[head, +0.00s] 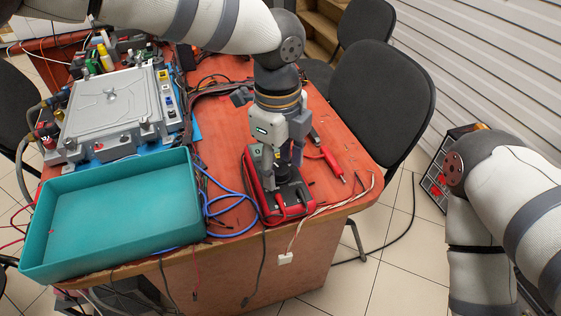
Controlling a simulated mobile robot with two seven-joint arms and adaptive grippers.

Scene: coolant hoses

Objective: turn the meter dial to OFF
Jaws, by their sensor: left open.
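The meter (287,206) is a red-edged, dark-faced multimeter lying on the orange-brown table near its front right edge. My left gripper (277,170) points down over the meter from above, its jaws open around or just above the middle of its face. The gripper hides the dial and most of the meter's upper part, so I cannot read the dial's setting or tell whether a finger touches it. My right arm comes in at the right edge, but its gripper is out of the picture.
An empty teal tray (190,233) sits left of the meter, with a blue cable (232,198) between them. A grey metal housing (112,108) stands behind the tray. A red probe (332,163) lies right of the gripper. Black chairs (383,97) stand beyond the table.

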